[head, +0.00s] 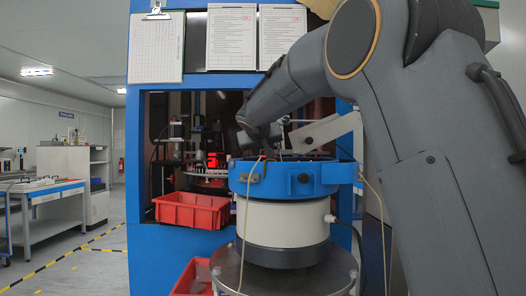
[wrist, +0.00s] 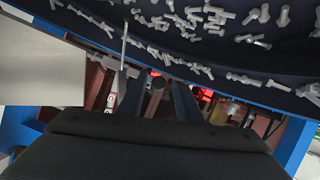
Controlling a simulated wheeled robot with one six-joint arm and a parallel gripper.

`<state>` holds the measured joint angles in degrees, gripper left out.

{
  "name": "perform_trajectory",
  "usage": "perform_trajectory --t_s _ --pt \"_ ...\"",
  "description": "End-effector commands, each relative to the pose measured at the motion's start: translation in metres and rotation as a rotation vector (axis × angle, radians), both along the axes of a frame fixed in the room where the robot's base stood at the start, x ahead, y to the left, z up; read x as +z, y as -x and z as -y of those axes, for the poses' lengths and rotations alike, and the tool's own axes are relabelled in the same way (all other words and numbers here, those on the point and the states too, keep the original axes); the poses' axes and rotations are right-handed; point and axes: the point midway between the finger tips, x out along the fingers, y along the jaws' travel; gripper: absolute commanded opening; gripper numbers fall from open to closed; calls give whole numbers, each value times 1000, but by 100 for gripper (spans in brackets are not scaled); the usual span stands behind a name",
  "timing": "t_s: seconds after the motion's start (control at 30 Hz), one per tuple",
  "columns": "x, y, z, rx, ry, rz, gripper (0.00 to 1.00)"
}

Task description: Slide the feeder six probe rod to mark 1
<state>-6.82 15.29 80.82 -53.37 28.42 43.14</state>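In the wrist view, the two dark fingers of my gripper (wrist: 161,92) point away from me and stand apart. A small grey round-ended piece (wrist: 157,82), which looks like the end of the probe rod, shows between them. Narrow gaps seem to show on both sides of it. No feeder number or mark can be read. In the head view, my arm reaches behind the blue feeder bowl (head: 285,187), and the bowl and my arm hide the fingertips and the rod.
The bowl rim (wrist: 215,77) passes close beyond my fingers, with many loose metal parts (wrist: 190,20) inside. A red bin (head: 190,211) stands left of the feeder. Red-lit equipment (head: 214,160) sits in the blue cabinet (head: 265,82). A thin upright rod (wrist: 124,45) rises near my left finger.

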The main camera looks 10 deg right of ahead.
Motion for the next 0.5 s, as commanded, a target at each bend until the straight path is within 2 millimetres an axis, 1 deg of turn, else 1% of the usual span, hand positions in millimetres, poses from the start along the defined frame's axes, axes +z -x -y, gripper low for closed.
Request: perform_trajectory --t_s 0.33,0.43,0.5 --pt "4 2 -1 2 0 6 37" --pt "7 9 -4 2 0 7 37" --pt "11 17 -7 2 0 7 37"
